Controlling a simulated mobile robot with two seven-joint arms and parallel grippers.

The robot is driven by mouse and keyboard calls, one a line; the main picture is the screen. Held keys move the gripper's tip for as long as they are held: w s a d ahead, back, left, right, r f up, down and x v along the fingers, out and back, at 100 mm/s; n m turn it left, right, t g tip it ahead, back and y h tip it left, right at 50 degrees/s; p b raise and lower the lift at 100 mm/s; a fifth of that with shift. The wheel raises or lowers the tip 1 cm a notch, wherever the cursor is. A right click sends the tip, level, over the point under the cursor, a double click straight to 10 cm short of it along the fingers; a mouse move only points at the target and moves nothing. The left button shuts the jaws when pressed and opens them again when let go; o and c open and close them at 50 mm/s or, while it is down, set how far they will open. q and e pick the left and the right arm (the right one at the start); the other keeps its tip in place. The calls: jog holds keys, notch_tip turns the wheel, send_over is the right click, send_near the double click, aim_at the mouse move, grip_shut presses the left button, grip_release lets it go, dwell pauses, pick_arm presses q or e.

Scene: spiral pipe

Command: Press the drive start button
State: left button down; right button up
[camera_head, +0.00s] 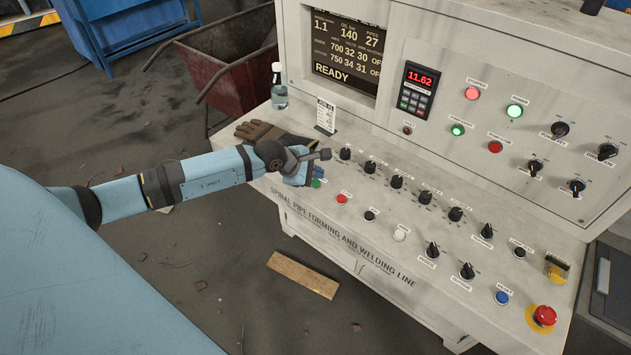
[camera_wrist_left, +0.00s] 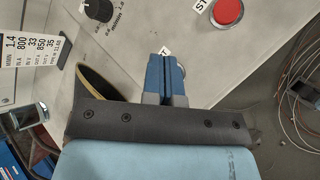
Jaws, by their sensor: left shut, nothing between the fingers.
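The control desk's sloped front panel (camera_head: 380,208) carries a row of buttons. A green button (camera_head: 316,183) sits at its left end, partly hidden by my left gripper; its label is not readable. My left gripper (camera_head: 318,173) is shut and empty, its fingertips right at the green button. I cannot tell whether they touch it. In the left wrist view the shut blue fingers (camera_wrist_left: 165,75) point at the panel and cover the green button's place; a partly hidden label shows by the tips. A red button (camera_head: 341,199) is just to the right; it also shows in the wrist view (camera_wrist_left: 228,12).
Black knobs (camera_head: 397,181) line the panel behind the buttons. A glove (camera_head: 265,133), a bottle (camera_head: 279,88) and a small card (camera_head: 326,115) stand or lie near my gripper. The screen (camera_head: 347,55) reads READY. An emergency stop (camera_head: 543,316) is far right.

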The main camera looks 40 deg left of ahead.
aim_at(316, 184)
dwell(0.8)
pick_arm(q)
jog(key=shift+f+b, duration=0.4)
jog(key=shift+b, duration=0.1)
jog(key=shift+f+b, duration=0.35)
jog(key=shift+f, duration=0.05)
dwell(0.4)
jog(key=shift+r, duration=0.1)
jog(key=shift+r+p, duration=0.45)
jog(key=shift+r, duration=0.25)
jog(key=shift+r, duration=0.1)
jog(key=shift+r+p, duration=1.45)
jog(key=shift+r, duration=1)
jog(key=shift+d+f, duration=0.1)
